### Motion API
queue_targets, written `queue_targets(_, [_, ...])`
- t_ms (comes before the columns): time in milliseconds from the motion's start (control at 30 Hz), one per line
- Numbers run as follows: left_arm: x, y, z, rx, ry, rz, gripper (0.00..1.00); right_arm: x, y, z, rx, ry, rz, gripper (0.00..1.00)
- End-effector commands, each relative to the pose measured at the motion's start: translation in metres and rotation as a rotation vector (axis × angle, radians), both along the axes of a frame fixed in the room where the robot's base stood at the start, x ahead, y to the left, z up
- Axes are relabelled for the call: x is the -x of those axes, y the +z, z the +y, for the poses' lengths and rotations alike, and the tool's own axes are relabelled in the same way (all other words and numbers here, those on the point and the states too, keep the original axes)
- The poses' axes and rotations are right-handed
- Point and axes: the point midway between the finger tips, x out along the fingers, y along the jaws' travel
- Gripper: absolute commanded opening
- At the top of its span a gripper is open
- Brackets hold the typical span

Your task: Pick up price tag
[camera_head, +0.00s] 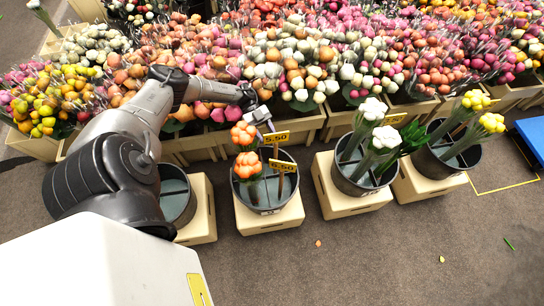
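An upper yellow price tag reading 5.50 (277,137) is at the back of the dark round bucket (266,209) that holds orange tulips. A second yellow price tag (283,165) stands just below it on a brown stick in the same bucket. My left gripper (264,121) is over the back of this bucket, just above and left of the upper tag. It is small and seen from behind, so whether its fingers are apart or touch the tag cannot be told. My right gripper is not in view.
Orange tulips (247,164) stand left of the tags. Buckets with white tulips (384,137) and yellow tulips (491,123) stand to the right, and another bucket (178,198) to the left. Crates of flowers fill the back. The grey floor in front is mostly clear.

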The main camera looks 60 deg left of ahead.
Motion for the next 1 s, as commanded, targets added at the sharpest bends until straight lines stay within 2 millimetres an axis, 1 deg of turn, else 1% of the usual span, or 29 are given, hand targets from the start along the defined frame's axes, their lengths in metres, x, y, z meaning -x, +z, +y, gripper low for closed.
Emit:
queue_targets(167, [-0.001,-0.008,-0.016,0.000,-0.006,-0.001,0.46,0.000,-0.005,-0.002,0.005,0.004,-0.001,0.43])
queue_targets(400, [-0.006,-0.022,-0.048,0.001,-0.005,-0.002,0.46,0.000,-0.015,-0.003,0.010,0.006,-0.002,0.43])
queue_targets(500, [-0.007,-0.025,-0.056,0.000,-0.005,-0.001,0.46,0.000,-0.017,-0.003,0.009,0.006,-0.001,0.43])
queue_targets(667, [-0.008,-0.026,-0.062,-0.001,-0.002,-0.001,0.46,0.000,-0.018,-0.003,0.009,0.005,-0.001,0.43])
queue_targets(867, [-0.008,-0.026,-0.062,-0.001,-0.002,-0.001,0.46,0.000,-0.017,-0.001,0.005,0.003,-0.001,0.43])
queue_targets(1000, [-0.008,-0.026,-0.062,-0.001,-0.002,-0.001,0.33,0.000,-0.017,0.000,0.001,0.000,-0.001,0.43])
